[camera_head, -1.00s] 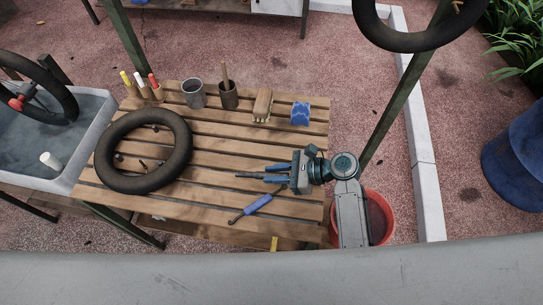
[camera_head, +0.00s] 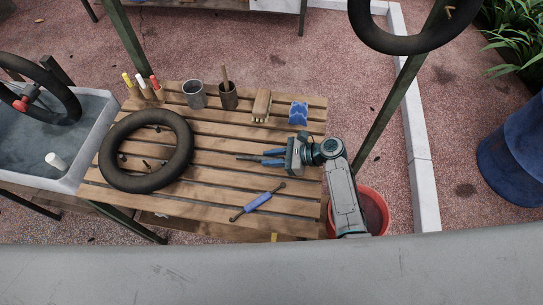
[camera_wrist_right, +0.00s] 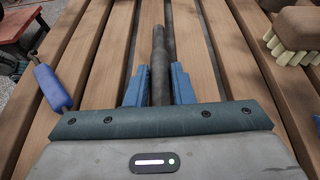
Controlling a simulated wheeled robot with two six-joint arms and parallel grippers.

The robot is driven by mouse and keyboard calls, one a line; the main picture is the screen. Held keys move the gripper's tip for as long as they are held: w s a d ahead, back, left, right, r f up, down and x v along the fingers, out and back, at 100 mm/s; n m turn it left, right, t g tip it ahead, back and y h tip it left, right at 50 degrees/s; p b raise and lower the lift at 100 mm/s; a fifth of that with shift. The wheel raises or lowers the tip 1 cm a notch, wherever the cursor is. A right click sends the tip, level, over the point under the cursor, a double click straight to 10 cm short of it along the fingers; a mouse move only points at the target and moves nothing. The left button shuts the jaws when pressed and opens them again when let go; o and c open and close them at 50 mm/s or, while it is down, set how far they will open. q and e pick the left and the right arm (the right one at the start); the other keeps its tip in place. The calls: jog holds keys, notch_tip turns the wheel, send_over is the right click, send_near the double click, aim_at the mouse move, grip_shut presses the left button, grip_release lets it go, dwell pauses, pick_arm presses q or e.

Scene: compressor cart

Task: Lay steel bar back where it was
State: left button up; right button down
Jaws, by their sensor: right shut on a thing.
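My right gripper (camera_head: 272,158) reaches in over the right part of the slatted wooden table (camera_head: 215,188). Its blue fingers are shut on a dark steel bar (camera_head: 247,157), which points to the left in the head view. In the right wrist view the steel bar (camera_wrist_right: 160,62) sticks out straight ahead between the fingers (camera_wrist_right: 160,88), along the slats. I cannot tell whether the bar touches the slats or is just above them. My left gripper is not in view.
A blue-handled tool (camera_head: 258,202) lies nearer the front edge. A black tyre (camera_head: 147,183) lies on the left half. Markers, a grey cup (camera_head: 194,94), a second cup (camera_head: 228,95), a brush (camera_head: 262,104) and a blue block (camera_head: 299,113) line the back. The slats between tyre and gripper are clear.

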jog(key=c, duration=1.4)
grip_release()
jog(key=shift+s+f, duration=0.1)
jog(key=shift+f, duration=0.1)
jog(key=shift+o, duration=0.7)
jog(key=shift+r, duration=0.1)
jog(key=shift+f+b, duration=0.35)
jog(key=shift+b, duration=0.35)
jog(key=b+v, duration=0.1)
jog(key=v, duration=0.1)
jog(key=b+v, duration=0.1)
jog(key=v, duration=0.2)
jog(key=shift+d+f, duration=0.1)
jog(key=shift+f, duration=0.15)
jog(key=v, duration=0.4)
jog(key=shift+d+r+b, duration=0.3)
jog(key=shift+d+r, duration=0.35)
jog(key=shift+d, duration=0.15)
